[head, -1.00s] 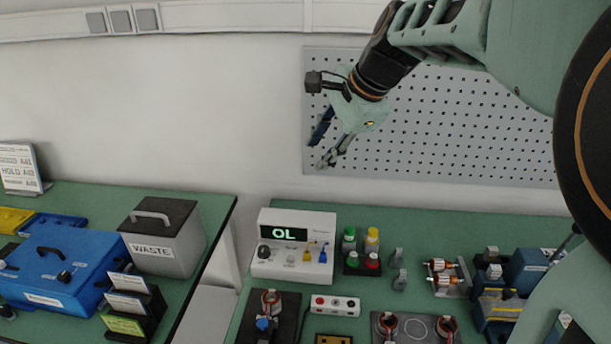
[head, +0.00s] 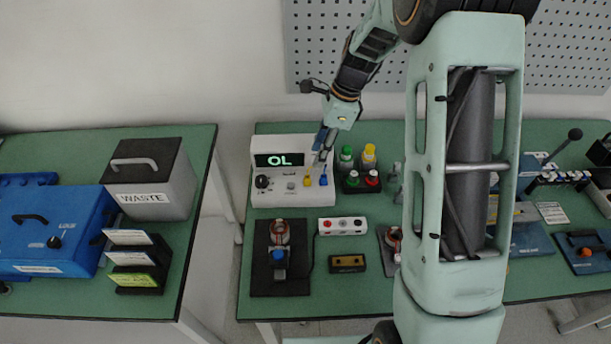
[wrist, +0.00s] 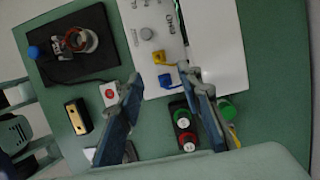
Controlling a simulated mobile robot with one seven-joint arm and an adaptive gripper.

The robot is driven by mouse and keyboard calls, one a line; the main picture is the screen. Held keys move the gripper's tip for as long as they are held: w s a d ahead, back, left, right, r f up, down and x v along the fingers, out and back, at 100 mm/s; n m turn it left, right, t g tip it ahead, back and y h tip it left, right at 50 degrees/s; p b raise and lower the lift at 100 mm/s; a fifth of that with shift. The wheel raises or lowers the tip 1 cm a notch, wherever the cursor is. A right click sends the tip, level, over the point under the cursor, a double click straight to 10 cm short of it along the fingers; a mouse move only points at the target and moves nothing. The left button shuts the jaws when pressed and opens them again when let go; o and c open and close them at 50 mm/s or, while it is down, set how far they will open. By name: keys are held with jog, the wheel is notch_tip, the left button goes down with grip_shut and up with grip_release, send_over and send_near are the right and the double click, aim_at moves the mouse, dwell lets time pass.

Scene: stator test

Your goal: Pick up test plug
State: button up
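The white meter (head: 270,188) reads OL and stands at the back of the right bench. A yellow plug (head: 307,178) and a blue plug (head: 323,180) sit on its right part. In the wrist view the yellow plug (wrist: 160,58) and blue plug (wrist: 166,81) are side by side on the meter's face. My gripper (head: 322,153) is above the right part of the meter. In the wrist view my gripper (wrist: 163,78) is open and empty, its fingers on either side of the blue plug's line of sight. I cannot tell the gap to the plugs.
Green and yellow bottles (head: 368,157) and red-topped pieces stand right of the meter. A red-and-white socket strip (head: 342,226) and a black fixture (head: 279,285) are in front. A grey WASTE bin (head: 151,180) is on the left bench. A gap separates the benches.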

aim_at(308, 175)
jog(key=p+x, duration=0.1)
jog(key=x, duration=0.8)
jog(key=shift+s+f, duration=0.15)
grip_shut()
